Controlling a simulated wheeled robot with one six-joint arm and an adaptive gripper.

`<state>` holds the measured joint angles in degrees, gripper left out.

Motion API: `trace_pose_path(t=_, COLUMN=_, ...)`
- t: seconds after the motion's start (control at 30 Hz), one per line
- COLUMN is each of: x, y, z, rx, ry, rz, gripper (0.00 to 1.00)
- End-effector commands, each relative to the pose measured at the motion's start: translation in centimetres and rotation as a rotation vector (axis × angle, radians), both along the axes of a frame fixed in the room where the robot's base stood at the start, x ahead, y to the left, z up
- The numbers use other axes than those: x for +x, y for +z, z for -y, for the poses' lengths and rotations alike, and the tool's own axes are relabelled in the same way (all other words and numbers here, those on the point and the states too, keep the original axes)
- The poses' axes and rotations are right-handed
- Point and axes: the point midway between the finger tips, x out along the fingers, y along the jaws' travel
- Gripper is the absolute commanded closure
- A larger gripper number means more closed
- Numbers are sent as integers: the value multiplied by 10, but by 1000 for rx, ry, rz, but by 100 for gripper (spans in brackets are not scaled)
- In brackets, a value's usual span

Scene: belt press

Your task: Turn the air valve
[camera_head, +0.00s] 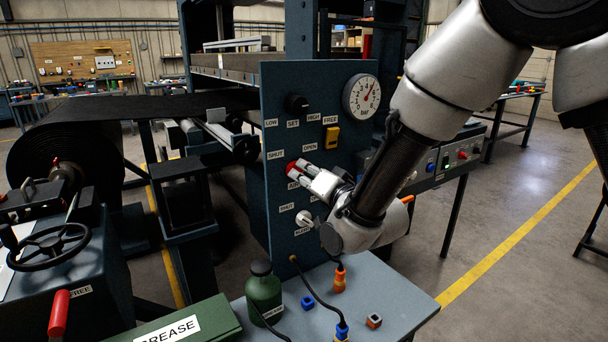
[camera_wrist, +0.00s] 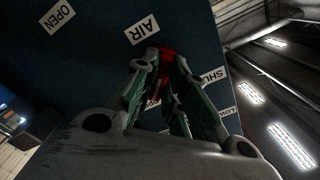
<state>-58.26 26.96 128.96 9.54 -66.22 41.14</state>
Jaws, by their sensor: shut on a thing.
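The air valve (camera_head: 292,167) has a red handle on the dark blue panel (camera_head: 280,240), between the SHUT and OPEN labels and above the AIR label. My gripper (camera_head: 303,173) reaches the panel from the right and is shut on the red handle. In the wrist view the red handle (camera_wrist: 167,62) sits between my fingertips (camera_wrist: 166,75), near the AIR label (camera_wrist: 142,29). The fingers hide much of the handle, so I cannot tell its exact angle.
Above are a gauge (camera_head: 361,96), a yellow switch (camera_head: 332,137) and a black knob (camera_head: 297,103). A bleed knob (camera_head: 304,218) is close below my gripper. A table (camera_head: 390,290) holds a green bottle (camera_head: 263,291) and connectors. Open floor lies at right.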

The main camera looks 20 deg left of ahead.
Motion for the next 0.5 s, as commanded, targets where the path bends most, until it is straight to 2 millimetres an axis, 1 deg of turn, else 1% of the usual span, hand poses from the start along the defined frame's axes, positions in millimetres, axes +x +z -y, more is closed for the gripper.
trace_pose_path(t=0.47, x=0, y=-1, z=1, rx=10, ry=-1, rz=-14, gripper=100)
trace_pose_path(t=0.5, x=0, y=-1, z=1, rx=10, ry=-1, rz=-14, gripper=85)
